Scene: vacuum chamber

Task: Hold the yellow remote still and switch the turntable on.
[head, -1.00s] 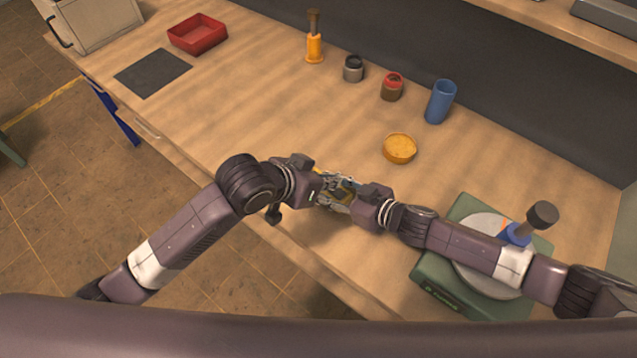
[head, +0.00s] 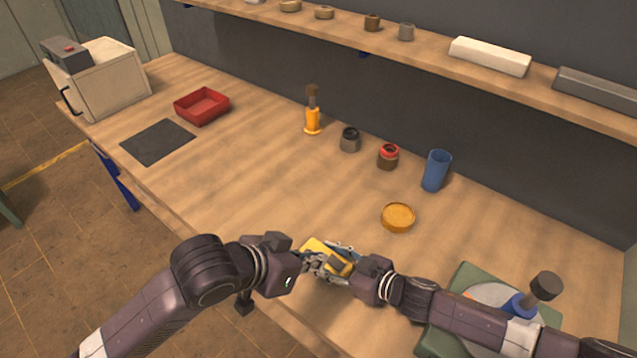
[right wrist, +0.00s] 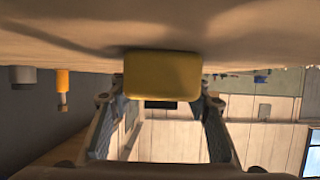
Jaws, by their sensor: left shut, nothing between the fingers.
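The yellow remote (head: 316,246) is near the table's front edge, between my two grippers, partly hidden by their fingers. In the right wrist view the remote (right wrist: 162,76) shows between the two fingers of my right gripper (right wrist: 161,103), which sit against its sides. My right gripper (head: 345,262) comes at it from the right in the head view. My left gripper (head: 328,266) is shut and empty, with its fingertips over or against the remote; contact is unclear. The turntable has a green base (head: 471,272) and a pale disc, partly behind my right arm.
A dark-headed blue tool (head: 545,287) stands on the turntable. A round yellow dish (head: 398,217), a blue cup (head: 436,171), two small jars and an orange-handled tool (head: 312,118) stand farther back. A red tray (head: 202,106) and dark mat (head: 157,142) are left. A shelf runs behind.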

